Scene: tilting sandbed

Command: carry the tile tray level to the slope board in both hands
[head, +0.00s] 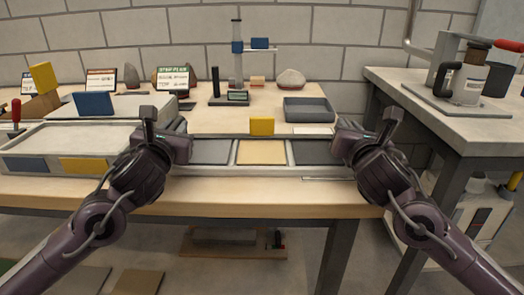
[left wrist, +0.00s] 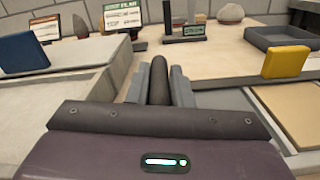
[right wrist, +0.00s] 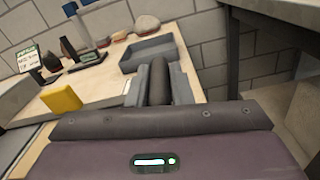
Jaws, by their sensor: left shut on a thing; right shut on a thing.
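The tile tray (head: 235,171) is a pale frame with a tan tile (head: 261,152) between two dark grey tiles (head: 211,152) (head: 312,152). It looks level in the head view, at the front of the wooden table. I cannot tell if it touches the table. My left gripper (head: 180,143) is shut on a dark round handle (left wrist: 158,82) at its left end. My right gripper (head: 343,143) is shut on a like handle (right wrist: 158,82) at its right end. A framed pale bed (head: 75,137) with blue and yellow front panels lies left; I cannot tell if it is the slope board.
A yellow block (head: 262,126) stands right behind the tray. A grey bin (head: 308,110), a gauge stand (head: 237,60) and a stone (head: 290,79) are further back. A blue block (head: 93,104) stands on a slab behind the bed. A grey bench (head: 455,115) bounds the right.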

